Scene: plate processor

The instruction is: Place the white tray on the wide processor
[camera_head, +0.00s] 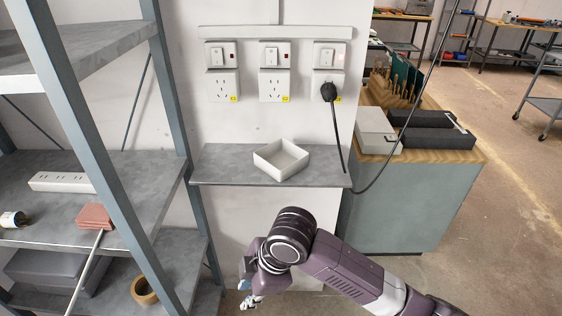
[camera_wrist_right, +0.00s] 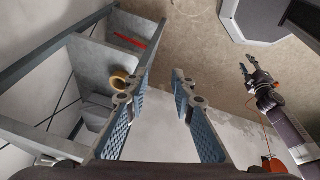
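The white tray (camera_head: 281,160), a shallow open square box, sits on the grey wall shelf (camera_head: 225,168). My right gripper (camera_head: 249,294) is below and in front of this shelf, apart from the tray, its fingers partly hidden by the wrist. In the right wrist view my right gripper (camera_wrist_right: 168,78) has its fingers spread with nothing between them. My left gripper (camera_wrist_right: 249,66) shows small at the right of that view; its fingers look apart and empty. It is outside the head view. I cannot tell which thing is the wide processor.
A metal rack (camera_head: 128,183) stands at the left, holding a power strip (camera_head: 63,182) and a tape roll (camera_head: 144,290). A black plug cable (camera_head: 344,150) hangs beside the wall shelf. A green cabinet (camera_head: 405,205) with a light grey box (camera_head: 376,130) stands at the right.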

